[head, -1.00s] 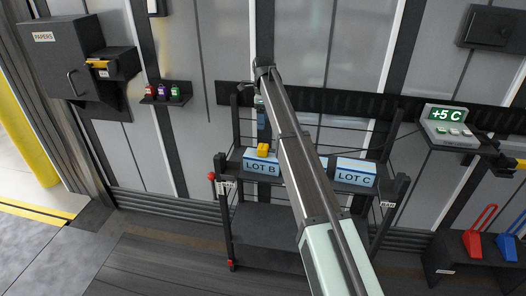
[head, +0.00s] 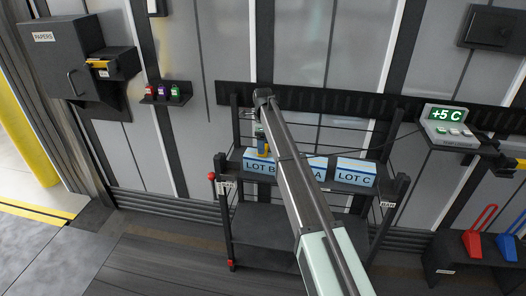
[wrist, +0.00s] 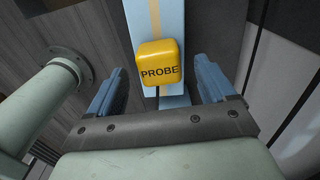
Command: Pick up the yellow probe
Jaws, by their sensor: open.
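The yellow probe (wrist: 158,62) is a rounded block marked PROBE in the wrist view, on a pale blue surface. In the head view the probe (head: 264,150) sits on top of the LOT B box (head: 258,166), partly covered by my gripper. My gripper (head: 260,136) points down at it. In the wrist view my open gripper (wrist: 160,78) has one blue finger on each side of the probe, with a visible gap on both sides. I cannot tell exactly how deep the fingertips reach beside it.
The LOT C box (head: 355,172) stands to the right on the same dark rack (head: 262,212); my arm partly covers another box between. A +5 C display (head: 447,122) is on the right wall. Small coloured bottles (head: 168,91) stand on a left wall shelf.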

